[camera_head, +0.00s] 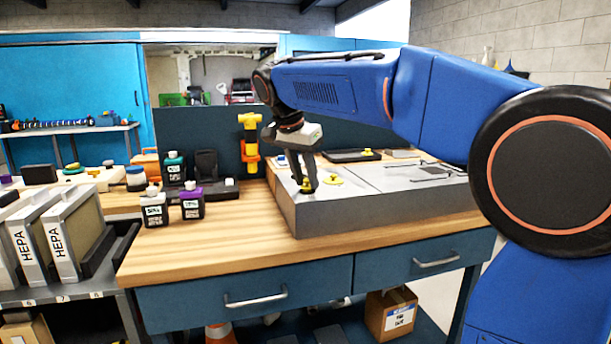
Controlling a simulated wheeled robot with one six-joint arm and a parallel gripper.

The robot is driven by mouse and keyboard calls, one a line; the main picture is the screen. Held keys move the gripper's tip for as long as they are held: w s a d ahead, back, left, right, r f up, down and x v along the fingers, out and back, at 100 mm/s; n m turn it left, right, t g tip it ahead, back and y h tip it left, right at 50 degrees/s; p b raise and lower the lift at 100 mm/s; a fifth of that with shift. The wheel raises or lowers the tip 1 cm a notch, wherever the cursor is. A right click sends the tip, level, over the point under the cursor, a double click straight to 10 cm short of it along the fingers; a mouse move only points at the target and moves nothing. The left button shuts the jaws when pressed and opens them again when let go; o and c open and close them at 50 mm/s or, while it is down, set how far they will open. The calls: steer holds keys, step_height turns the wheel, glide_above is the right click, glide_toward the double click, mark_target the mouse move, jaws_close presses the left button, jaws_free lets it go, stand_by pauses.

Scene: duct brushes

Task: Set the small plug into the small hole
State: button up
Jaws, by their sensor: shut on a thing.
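My gripper (306,182) points down over the left part of the grey box's top, with its dark fingers shut on a small yellow plug (307,188). The plug is low, at or just above the top of the grey box (390,208); I cannot tell whether it touches. A flat yellow disc-like piece (333,180) sits on the box top just right of the gripper. The small hole cannot be made out; the fingers and plug may cover it.
The box stands on a wooden bench (215,245). A dark tray (351,155) lies at the back. Bench space front left is clear.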

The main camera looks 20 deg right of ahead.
steer(key=shift+f, duration=0.2)
steer(key=o, duration=0.7)
steer(key=shift+o, duration=0.2)
steer(key=v, duration=1.1)
stand_by(0.4)
steer(key=shift+d, duration=0.1)
